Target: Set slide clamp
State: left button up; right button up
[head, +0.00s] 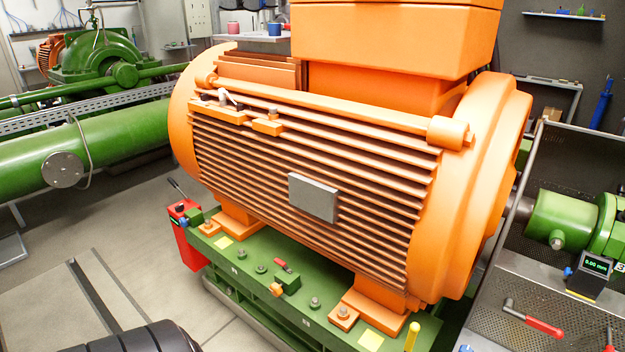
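No part is plainly marked as the slide clamp. A small green block with a red lever and an orange knob (286,281) sits on the green base rail (325,318) below the large orange motor (310,165). Another small clamp-like fitting with a dark lever and a blue knob (190,216) sits at the rail's left end, by a red box (186,238). Whether either is the slide clamp, I cannot tell. Neither of my grippers can be made out in the head view.
A perforated grey tray (500,318) at the right holds a red-handled tool (535,320) and a small digital readout (590,276). Green pipework (85,160) runs along the left. Grey floor (150,235) lies open at the left front.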

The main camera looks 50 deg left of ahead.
aim_at(277, 260)
jog(key=u, duration=1.8)
